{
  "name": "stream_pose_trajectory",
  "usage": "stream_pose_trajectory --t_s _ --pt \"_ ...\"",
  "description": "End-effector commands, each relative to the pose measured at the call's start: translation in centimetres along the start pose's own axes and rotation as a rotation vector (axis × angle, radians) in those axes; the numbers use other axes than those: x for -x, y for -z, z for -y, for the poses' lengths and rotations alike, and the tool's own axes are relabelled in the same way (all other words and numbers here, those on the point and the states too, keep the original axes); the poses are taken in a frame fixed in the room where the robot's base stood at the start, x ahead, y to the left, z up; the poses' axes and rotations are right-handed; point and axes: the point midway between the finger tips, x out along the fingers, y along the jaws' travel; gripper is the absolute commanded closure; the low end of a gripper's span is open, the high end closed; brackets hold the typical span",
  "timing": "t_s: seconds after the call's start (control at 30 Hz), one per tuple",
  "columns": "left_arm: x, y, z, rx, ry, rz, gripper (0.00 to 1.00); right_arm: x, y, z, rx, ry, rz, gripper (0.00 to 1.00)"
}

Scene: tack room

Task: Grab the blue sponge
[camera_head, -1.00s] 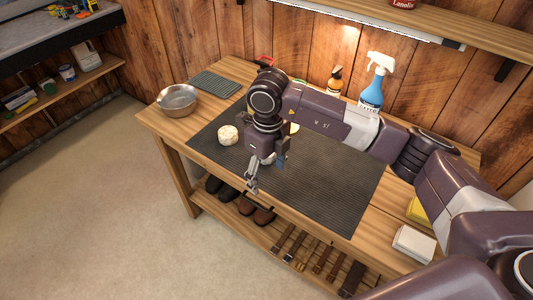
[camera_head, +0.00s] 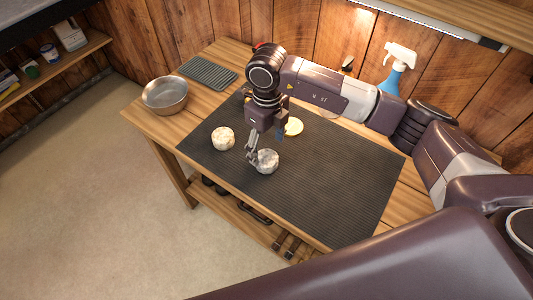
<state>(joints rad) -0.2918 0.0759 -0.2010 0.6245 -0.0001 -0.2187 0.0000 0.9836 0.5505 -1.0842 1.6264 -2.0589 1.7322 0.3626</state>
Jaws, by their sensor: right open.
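I cannot make out a blue sponge for certain. A small bluish patch shows at the right side of my right gripper (camera_head: 266,143), and I cannot tell if it belongs to the gripper. My right gripper points down over the dark ribbed mat (camera_head: 330,180) on the wooden bench and is open. Just below its fingers sits a grey-white round lump (camera_head: 267,162); I cannot tell if they touch. A cream round lump (camera_head: 223,138) lies to the left, and a pale yellow round piece (camera_head: 294,126) lies behind to the right. My left gripper is not in view.
A metal bowl (camera_head: 165,95) stands at the bench's left end, beside a grey ribbed pad (camera_head: 208,72). A blue spray bottle (camera_head: 394,75) stands at the back, behind my right arm. The front right part of the mat is clear. My own arm covers the lower right.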

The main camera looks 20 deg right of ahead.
Motion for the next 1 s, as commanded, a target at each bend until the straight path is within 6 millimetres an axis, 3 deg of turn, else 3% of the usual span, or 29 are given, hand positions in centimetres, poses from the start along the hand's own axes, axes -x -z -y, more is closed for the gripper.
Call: stream_pose_trajectory --t_s 0.3,0.47,0.7,1.0 --pt "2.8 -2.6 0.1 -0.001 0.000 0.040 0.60 -3.8 0.2 -0.2 -0.002 -0.002 -0.002 0.31" --pt "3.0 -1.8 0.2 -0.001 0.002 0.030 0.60 -5.3 0.2 -0.1 0.000 0.000 0.000 0.31" --pt "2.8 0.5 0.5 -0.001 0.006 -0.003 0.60 -5.6 0.1 -0.1 0.000 0.001 0.002 0.31" --pt "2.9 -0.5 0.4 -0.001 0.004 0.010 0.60 -5.5 0.1 -0.1 0.000 0.001 0.002 0.64"
